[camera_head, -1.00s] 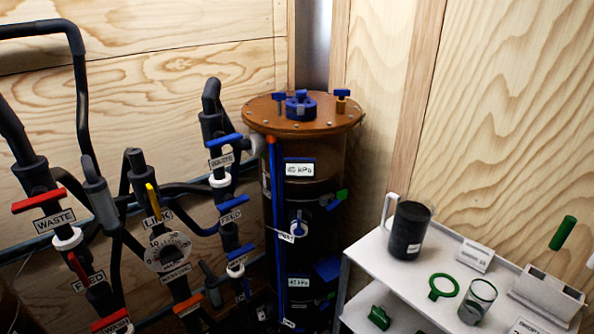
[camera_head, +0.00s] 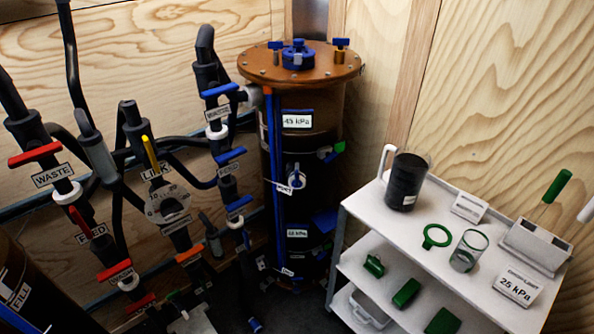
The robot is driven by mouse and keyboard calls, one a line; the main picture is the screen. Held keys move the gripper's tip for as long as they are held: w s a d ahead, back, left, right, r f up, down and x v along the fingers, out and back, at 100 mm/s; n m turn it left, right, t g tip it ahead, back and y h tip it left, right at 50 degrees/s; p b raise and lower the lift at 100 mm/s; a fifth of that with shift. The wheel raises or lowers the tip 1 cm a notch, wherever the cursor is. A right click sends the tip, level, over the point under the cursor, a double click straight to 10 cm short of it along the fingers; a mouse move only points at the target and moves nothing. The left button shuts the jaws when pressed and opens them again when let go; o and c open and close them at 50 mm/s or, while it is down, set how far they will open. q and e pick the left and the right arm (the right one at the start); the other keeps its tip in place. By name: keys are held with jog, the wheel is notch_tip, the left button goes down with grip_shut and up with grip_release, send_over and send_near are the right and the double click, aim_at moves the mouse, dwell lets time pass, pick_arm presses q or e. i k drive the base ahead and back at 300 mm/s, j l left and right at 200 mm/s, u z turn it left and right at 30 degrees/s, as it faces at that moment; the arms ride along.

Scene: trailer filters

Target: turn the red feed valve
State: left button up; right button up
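The red feed valve handle (camera_head: 80,221) is on the left pipework in the head view, just above a tag that reads FEED (camera_head: 90,233). The handle is narrow and tilted, running down to the right along its dark pipe. A red waste valve handle (camera_head: 35,154) lies across the same pipe higher up, with a WASTE tag (camera_head: 53,176) below it. Another red handle (camera_head: 114,271) is lower down. Neither of my grippers can be made out, and nothing is seen touching the feed valve.
A yellow link valve (camera_head: 151,153) and a round gauge (camera_head: 167,204) are right of it. Blue-handled valves (camera_head: 230,155) are further right, beside a tall dark tank (camera_head: 310,155). A white shelf cart (camera_head: 350,208) stands at the right. A dark FILL tank (camera_head: 30,285) is at lower left.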

aim_at(80, 218)
jog(key=u, duration=1.4)
